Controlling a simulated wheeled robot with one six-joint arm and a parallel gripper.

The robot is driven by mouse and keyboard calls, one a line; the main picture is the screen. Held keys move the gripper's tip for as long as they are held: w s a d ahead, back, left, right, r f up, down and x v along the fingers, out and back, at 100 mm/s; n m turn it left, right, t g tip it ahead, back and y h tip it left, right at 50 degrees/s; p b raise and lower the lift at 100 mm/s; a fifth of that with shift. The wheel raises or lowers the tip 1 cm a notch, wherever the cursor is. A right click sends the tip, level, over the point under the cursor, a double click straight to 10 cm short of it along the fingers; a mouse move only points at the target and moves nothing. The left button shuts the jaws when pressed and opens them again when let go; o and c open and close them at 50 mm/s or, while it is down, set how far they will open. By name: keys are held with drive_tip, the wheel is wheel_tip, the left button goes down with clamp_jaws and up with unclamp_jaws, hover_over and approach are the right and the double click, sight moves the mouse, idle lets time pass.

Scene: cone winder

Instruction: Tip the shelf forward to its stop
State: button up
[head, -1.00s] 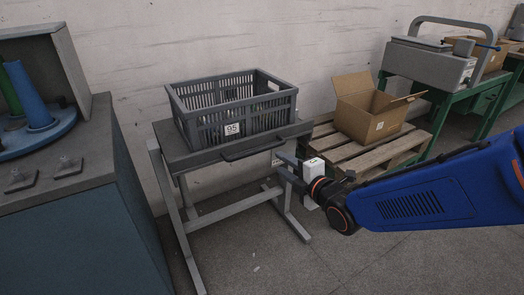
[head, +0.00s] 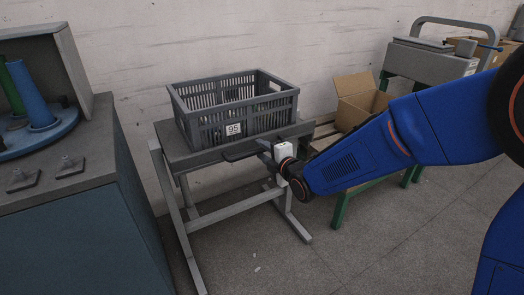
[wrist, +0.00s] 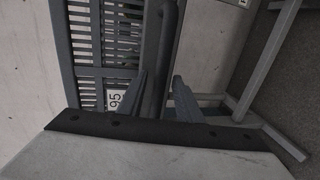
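The grey shelf (head: 185,158) sits on a metal stand (head: 236,207) and looks close to level. A dark bar handle (head: 237,156) runs along its front edge. My gripper (head: 262,151) is at the right part of the handle. In the wrist view the handle (wrist: 168,35) passes between the two spread fingers of my gripper (wrist: 159,82). The fingers look open, with a gap on the right side; whether the left one touches the bar I cannot tell. A grey slatted crate (head: 265,113) labelled 95 stands upright on the shelf.
A winder cabinet (head: 85,225) with blue and green cones stands at left. At right are a cardboard box (head: 356,104) and a green-legged bench (head: 340,208) with a grey machine. A wall is close behind.

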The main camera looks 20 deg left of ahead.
drive_tip(key=shift+w+a, duration=0.2)
drive_tip(key=shift+c, duration=0.6)
clamp_jaws()
wheel_tip(320, 180, down, 11)
drive_tip(key=shift+o, duration=0.6)
unclamp_jaws()
drive_tip(key=shift+r, duration=0.15)
